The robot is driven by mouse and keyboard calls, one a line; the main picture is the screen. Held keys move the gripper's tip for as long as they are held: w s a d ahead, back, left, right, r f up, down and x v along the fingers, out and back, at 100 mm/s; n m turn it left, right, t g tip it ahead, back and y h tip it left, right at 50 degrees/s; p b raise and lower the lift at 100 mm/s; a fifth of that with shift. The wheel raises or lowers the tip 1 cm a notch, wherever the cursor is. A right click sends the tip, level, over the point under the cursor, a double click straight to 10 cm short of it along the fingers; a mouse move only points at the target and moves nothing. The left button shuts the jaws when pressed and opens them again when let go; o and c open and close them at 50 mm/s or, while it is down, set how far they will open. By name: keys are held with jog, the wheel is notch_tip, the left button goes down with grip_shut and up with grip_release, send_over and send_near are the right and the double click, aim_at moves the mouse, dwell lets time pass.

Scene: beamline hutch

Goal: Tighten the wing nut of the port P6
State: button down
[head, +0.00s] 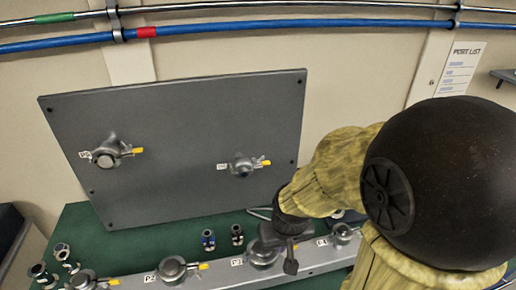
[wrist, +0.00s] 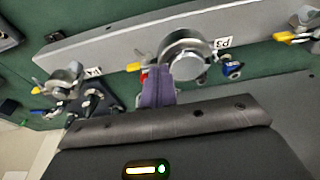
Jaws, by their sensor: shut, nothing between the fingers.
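An upright grey panel holds two clamped ports with yellow-tipped wing nuts, a left one (head: 108,154) and a right one (head: 242,166). Their labels are too small to read surely, so I cannot tell which is P6. My gripper (head: 290,264) is low in front of the panel, over the bench rail and away from both panel ports. In the wrist view its shut, empty fingers (wrist: 158,88) show beside the clamp of port P3 (wrist: 183,58). Whether they touch it I cannot tell. The panel ports are out of the wrist view.
The grey rail (head: 215,279) carries several more clamped ports, P2 (head: 172,269) among them. Small dark fittings (head: 208,240) stand on the green bench (head: 150,240) behind the rail. My arm covers the right side. Space before the panel's left half looks open.

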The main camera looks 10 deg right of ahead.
notch_tip(320, 180, up, 20)
jog(key=n+t+p, duration=0.1)
jog(key=p, duration=1)
send_over(258, 160)
jog(key=s+d, duration=0.2)
jog(key=shift+a+f, duration=0.1)
jog(key=shift+a, duration=0.2)
jog(key=shift+f, duration=0.15)
jog(key=p+x, duration=0.2)
jog(key=x, duration=0.7)
jog(key=shift+w+f+p, duration=0.15)
jog(key=shift+f+p, duration=0.1)
jog(key=shift+p, duration=0.1)
jog(key=shift+a+f, duration=0.1)
jog(key=shift+a, duration=0.05)
jog(key=shift+b, duration=0.3)
